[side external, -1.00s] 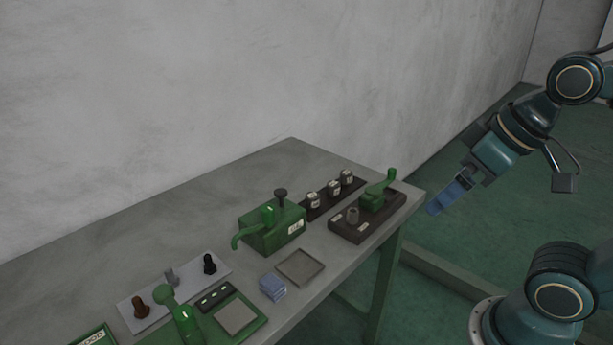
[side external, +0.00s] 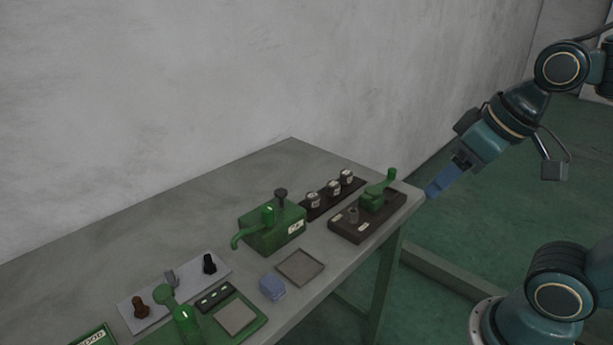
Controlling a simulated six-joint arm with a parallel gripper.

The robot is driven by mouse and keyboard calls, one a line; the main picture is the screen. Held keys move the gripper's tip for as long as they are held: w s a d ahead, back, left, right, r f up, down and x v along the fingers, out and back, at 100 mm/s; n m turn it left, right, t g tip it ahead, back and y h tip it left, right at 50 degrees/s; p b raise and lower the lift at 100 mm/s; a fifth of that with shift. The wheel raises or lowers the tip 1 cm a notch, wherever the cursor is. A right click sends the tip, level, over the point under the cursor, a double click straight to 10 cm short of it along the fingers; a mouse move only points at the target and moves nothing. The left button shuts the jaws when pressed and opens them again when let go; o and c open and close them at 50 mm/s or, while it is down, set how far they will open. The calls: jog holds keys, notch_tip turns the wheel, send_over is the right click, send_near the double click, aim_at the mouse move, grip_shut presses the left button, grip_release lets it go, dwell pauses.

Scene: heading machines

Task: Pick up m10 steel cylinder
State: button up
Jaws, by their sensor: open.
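My gripper (side external: 434,190) has blue fingers and hangs just off the right end of the table, apart from everything on it. It is open and empty. Three small grey cylinders with pale labels stand in a row in a dark rack: a near one (side external: 313,200), a middle one (side external: 333,188) and a far one (side external: 346,177). Their labels are too small to read, so I cannot tell which, if any, is the M10 steel cylinder. A small grey round piece (side external: 353,215) also stands on a dark base (side external: 348,232) beside a green lever (side external: 380,188).
A green machine (side external: 272,232) with a handle stands left of the rack. In front are a shallow grey tray (side external: 300,267), a blue block (side external: 272,287) and a green press (side external: 183,318). A pale plate (side external: 190,290) holds three knobbed pieces. The table's rear left (side external: 150,235) is clear.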

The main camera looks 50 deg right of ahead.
jog(key=w+d+r+m+g, duration=0.15)
jog(key=w+r+m, duration=0.25)
jog(key=w, duration=0.6)
jog(key=m+g, duration=0.4)
jog(key=m, duration=1)
send_over(333, 184)
notch_tip(333, 184, down, 15)
notch_tip(333, 184, down, 8)
jog(key=shift+s+f, duration=0.1)
jog(key=shift+f, duration=0.2)
jog(key=shift+f, duration=0.1)
jog(key=shift+f, duration=2.55)
